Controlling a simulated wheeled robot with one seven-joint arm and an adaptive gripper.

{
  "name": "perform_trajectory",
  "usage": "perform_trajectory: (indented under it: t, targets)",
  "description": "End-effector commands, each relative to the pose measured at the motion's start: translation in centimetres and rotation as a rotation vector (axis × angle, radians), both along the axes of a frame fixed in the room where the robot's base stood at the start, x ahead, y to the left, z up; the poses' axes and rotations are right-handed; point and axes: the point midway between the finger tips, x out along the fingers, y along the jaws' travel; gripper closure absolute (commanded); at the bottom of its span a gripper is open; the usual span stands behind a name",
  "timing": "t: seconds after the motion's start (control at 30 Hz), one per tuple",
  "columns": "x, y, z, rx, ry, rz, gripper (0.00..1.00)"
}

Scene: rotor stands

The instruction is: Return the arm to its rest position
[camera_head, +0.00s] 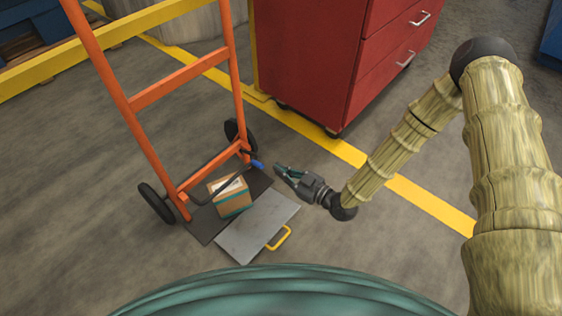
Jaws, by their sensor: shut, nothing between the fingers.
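My arm (401,147) comes in from the right edge, bends at a dark elbow joint near the top right, and reaches down and left over the floor. My gripper (278,169) is at its end, shut and empty. Its fingertips point left, just right of a blue-tipped dark bar (237,178) at the foot of an orange hand truck. A small gap shows between the fingertips and the blue tip.
The orange hand truck (178,79) stands left, with a cardboard box (233,205) on its dark toe plate. A grey plate (247,236) with a yellow handle (281,238) lies beside it. A red drawer cabinet (310,55) stands behind. A yellow rail (110,37) crosses the upper left. Floor at left is clear.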

Motion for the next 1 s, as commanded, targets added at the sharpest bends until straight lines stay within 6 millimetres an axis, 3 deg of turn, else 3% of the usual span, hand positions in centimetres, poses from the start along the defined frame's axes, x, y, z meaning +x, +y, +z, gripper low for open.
perform_trajectory:
  t: [0.27,0.43,0.57,0.7,0.83,1.0]
  targets:
    - [-0.2,0.1,-0.3,-0.004,0.017,-0.001,1.0]
    - [-3.0,-0.3,-3.3,-0.056,0.21,-0.031,1.0]
    - [-7.5,-2.0,-7.4,-0.137,0.484,-0.102,1.0]
    - [-13.4,-5.4,-11.1,-0.238,0.786,-0.225,1.0]
    - [-19.4,-9.5,-13.1,-0.331,1.036,-0.375,1.0]
    - [-25.3,-14.2,-13.6,-0.417,1.257,-0.567,1.0]
